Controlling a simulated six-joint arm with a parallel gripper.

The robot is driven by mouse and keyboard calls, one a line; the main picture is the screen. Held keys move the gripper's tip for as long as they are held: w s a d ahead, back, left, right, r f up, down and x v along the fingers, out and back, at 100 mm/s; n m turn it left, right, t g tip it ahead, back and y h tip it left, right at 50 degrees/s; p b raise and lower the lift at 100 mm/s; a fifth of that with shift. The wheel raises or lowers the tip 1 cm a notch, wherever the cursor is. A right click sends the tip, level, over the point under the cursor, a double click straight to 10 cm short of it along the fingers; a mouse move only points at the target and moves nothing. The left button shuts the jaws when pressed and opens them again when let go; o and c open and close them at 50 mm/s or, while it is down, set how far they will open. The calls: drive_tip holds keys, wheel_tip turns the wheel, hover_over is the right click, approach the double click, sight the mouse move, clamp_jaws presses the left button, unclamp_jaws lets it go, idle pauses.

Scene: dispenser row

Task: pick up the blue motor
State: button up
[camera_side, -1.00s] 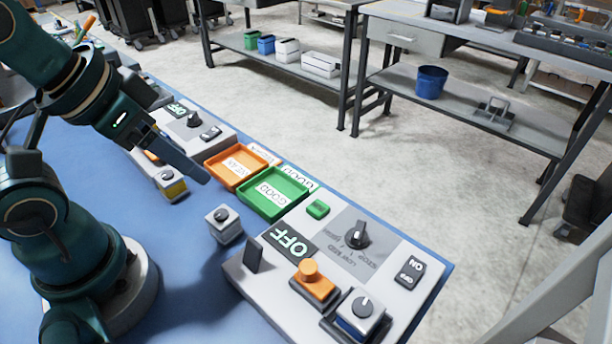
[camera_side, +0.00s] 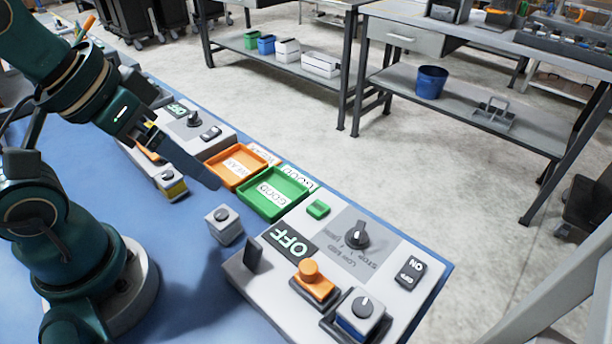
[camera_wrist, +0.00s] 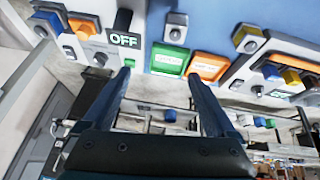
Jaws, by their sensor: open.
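The blue motor (camera_side: 357,315) is a pale block with a blue band and a round grey knob on top. It sits in the holder at the front corner of the near panel, beside an orange button. It also shows at the upper left of the wrist view (camera_wrist: 46,23). My gripper (camera_side: 212,184) is up and to the left of it in the side view, well apart from it. In the wrist view my gripper (camera_wrist: 159,75) has its two fingers spread, with nothing between them.
A grey motor (camera_side: 223,225) and a yellow-banded motor (camera_side: 171,184) stand on the blue table. An orange tray (camera_side: 237,178) and a green tray (camera_side: 272,207) lie between the two panels. The near panel carries an upright dark lever (camera_side: 254,255) and a dial (camera_side: 358,236).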

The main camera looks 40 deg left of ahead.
sight(360, 302)
drive_tip(key=w+d+n+g+h, duration=0.3)
drive_tip(key=d+n+g+h, duration=0.45)
drive_tip(key=d, duration=0.65)
drive_tip(key=w+d+f+n+h, duration=0.1)
drive_tip(key=f+n, duration=0.1)
drive_tip(key=w+d+f+n+h, duration=0.1)
drive_tip(key=f+n, duration=0.1)
drive_tip(key=n, duration=0.1)
drive_tip(key=w+d+f+n+h, duration=0.1)
drive_tip(key=d+f+n+h, duration=0.1)
drive_tip(key=shift+w, duration=0.3)
drive_tip(key=shift+s+d+f+n+g, duration=0.25)
drive_tip(key=shift+d+f, duration=0.1)
drive_tip(key=shift+f, duration=0.2)
drive_tip(key=shift+x, duration=2.25)
clamp_jaws()
